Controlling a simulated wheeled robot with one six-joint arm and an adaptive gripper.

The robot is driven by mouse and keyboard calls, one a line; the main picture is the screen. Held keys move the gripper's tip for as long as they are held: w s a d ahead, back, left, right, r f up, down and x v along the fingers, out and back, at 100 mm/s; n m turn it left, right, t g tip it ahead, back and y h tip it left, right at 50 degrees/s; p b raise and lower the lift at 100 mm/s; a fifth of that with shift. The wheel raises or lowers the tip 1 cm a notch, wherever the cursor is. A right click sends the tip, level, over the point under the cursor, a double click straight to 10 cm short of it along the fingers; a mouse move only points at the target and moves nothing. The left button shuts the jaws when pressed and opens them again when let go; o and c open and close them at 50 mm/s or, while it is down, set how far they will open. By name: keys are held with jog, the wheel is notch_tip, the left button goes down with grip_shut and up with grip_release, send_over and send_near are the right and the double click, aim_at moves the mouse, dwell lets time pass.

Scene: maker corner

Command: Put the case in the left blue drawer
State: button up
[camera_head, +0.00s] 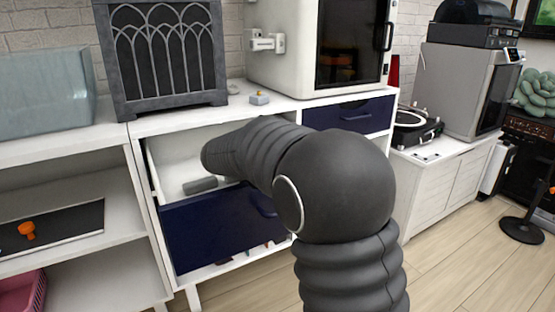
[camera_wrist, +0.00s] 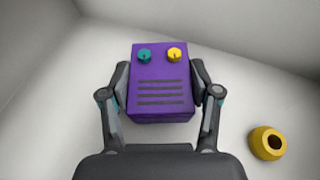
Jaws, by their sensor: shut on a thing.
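A purple case (camera_wrist: 161,88) with a teal knob, a yellow knob and dark slots on its face shows in the wrist view. My gripper (camera_wrist: 161,92) is shut on it, with one finger on each side. White drawer walls and floor surround the case in that view. The left blue drawer (camera_head: 222,228) is pulled open in the head view. My arm reaches into it and hides the gripper and the case there. I cannot tell whether the case touches the drawer floor.
A yellow ring-like piece (camera_wrist: 268,142) lies in the drawer, right of my gripper. A grey cylinder (camera_head: 200,185) also lies in the drawer. The right blue drawer (camera_head: 350,115) is shut. A dark arched panel (camera_head: 165,55) and a white machine (camera_head: 318,45) stand on the cabinet top.

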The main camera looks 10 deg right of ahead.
jog(key=shift+f, duration=0.2)
jog(key=o, duration=1.2)
jog(key=shift+r, duration=0.1)
jog(key=shift+r, duration=0.2)
jog(key=p+v, duration=0.1)
jog(key=v, duration=1.1)
